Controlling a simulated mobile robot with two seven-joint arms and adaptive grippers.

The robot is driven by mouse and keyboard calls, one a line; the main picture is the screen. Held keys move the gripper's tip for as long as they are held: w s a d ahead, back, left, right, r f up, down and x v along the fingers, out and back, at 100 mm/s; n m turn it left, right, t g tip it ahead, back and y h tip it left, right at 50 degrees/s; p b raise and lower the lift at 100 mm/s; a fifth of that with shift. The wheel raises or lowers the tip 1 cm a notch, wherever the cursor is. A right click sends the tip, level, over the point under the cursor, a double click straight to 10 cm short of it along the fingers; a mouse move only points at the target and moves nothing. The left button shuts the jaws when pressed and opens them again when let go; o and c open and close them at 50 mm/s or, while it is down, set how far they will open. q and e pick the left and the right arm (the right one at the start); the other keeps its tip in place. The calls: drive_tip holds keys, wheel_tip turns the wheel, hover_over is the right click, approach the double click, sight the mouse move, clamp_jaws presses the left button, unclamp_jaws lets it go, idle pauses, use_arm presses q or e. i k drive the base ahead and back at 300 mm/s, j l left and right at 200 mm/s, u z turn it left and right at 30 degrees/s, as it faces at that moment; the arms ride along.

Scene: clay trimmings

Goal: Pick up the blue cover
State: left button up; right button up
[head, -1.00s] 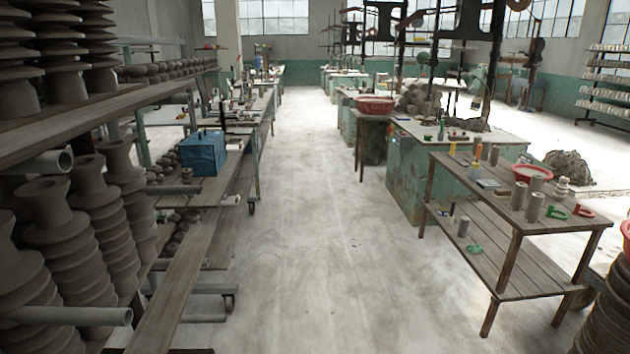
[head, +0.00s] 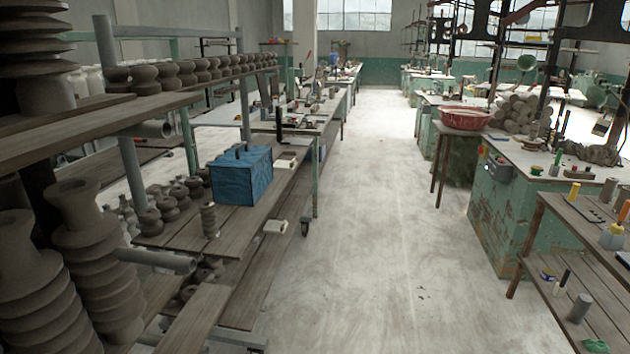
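The blue cover (head: 241,178) is a box-shaped blue cover with a small dark handle on top. It sits on a wooden shelf board (head: 190,238) of the left rack, left of the aisle. Neither of my grippers shows in the head view.
The concrete aisle (head: 370,220) is clear ahead. Tall ribbed clay insulators (head: 95,255) and a grey pipe end (head: 155,261) are at the near left. A green cabinet (head: 500,210) and a wooden table (head: 590,245) stand on the right.

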sight(240, 176)
drive_tip(key=i+l+u, duration=0.8)
drive_tip(key=i, duration=0.2)
drive_tip(key=i+l+u, duration=0.2)
drive_tip(key=i+l, duration=0.3)
drive_tip(key=i+l+u, duration=0.2)
drive_tip(key=i+l, duration=0.25)
drive_tip(key=l, duration=0.25)
